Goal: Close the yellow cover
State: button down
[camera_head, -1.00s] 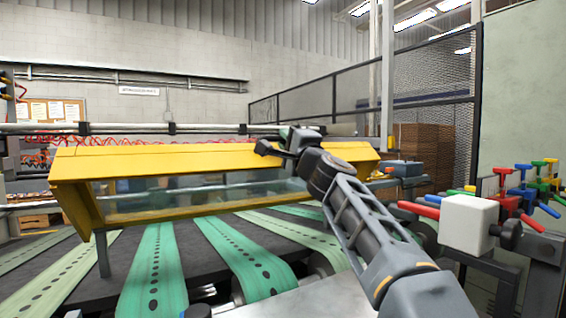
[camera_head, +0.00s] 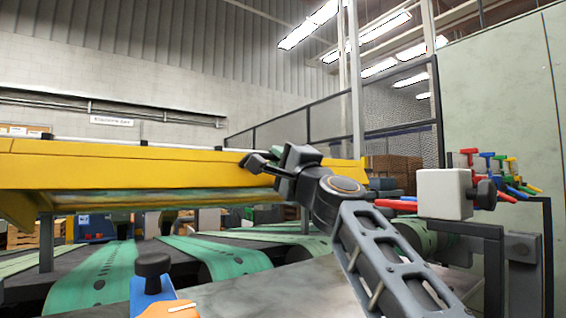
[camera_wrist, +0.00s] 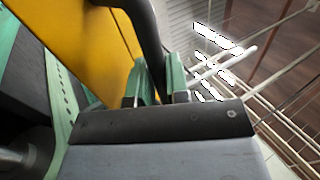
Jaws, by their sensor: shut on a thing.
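The yellow cover (camera_head: 130,168) spans the left and middle of the head view. It stands raised above the machine bed, with open space under it. Its clear window shows only as a thin strip below the yellow front. My gripper (camera_head: 262,161) is at the cover's front, right of its middle. In the wrist view, my gripper (camera_wrist: 161,78) is shut on a black curved handle (camera_wrist: 148,38) beside the yellow cover (camera_wrist: 85,40). The handle's far end is out of the wrist view.
Green perforated belts (camera_head: 215,258) run under the cover. A white block (camera_head: 444,194) on a dark stand and several coloured handles (camera_head: 490,170) are at the right. A blue and orange piece with a black knob (camera_head: 152,285) is at the bottom front. Mesh fencing stands behind.

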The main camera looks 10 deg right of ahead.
jog(key=shift+s+f+b, duration=0.1)
jog(key=shift+f+b, duration=0.25)
jog(key=shift+f, duration=0.35)
jog(key=c, duration=1.1)
grip_release()
jog(key=shift+d, duration=0.1)
jog(key=b+v, duration=0.4)
jog(key=v, duration=0.9)
jog(key=shift+s+f, duration=0.15)
jog(key=shift+s, duration=0.2)
